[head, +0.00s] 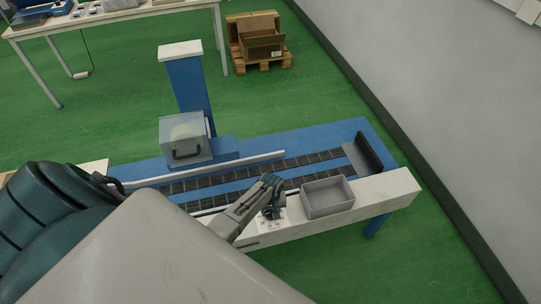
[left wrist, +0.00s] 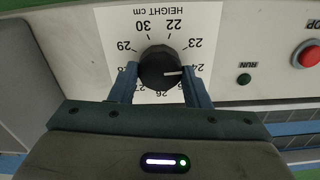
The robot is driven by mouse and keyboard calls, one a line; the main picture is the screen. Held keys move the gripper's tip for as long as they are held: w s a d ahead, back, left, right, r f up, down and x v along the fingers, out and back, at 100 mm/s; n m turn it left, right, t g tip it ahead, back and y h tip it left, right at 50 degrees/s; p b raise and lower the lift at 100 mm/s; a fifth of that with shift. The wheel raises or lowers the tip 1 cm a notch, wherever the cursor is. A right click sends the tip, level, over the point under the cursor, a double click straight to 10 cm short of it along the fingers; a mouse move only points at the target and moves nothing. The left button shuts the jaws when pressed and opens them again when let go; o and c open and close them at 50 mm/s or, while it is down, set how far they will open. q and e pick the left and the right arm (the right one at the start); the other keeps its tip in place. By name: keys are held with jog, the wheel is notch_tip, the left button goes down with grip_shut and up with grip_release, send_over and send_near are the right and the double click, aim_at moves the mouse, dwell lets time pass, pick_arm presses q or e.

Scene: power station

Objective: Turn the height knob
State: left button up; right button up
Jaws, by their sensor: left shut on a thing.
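The height knob (left wrist: 161,68) is black and round with a white pointer line, on a white dial plate (left wrist: 205,22) printed "HEIGHT cm" with numbers around it. The plate appears upside down in the left wrist view, and the pointer lies near the 24. My left gripper (left wrist: 164,82) has its two blue fingers on either side of the knob and is shut on it. In the head view my left gripper (head: 270,208) is at the front panel of the conveyor machine, and its fingers hide the knob. My right gripper is not in view.
A green RUN button (left wrist: 244,79) and a red stop button (left wrist: 308,54) sit beside the dial. A grey tray (head: 327,197) stands on the machine's front ledge. Behind are the conveyor (head: 230,180), a clear guard box (head: 186,138) and a blue column (head: 190,85).

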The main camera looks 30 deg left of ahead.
pick_arm(q)
jog(key=m, duration=0.3)
jog(key=shift+m+p, duration=0.4)
jog(key=m, duration=0.4)
jog(key=shift+d+m+p, duration=0.1)
jog(key=shift+m+p, duration=0.2)
jog(key=m, duration=0.9)
jog(key=shift+p, duration=0.35)
jog(key=m, duration=0.4)
jog(key=shift+m, duration=0.3)
jog(key=m, duration=0.8)
jog(key=shift+s+m, duration=0.1)
jog(key=shift+m, duration=2.1)
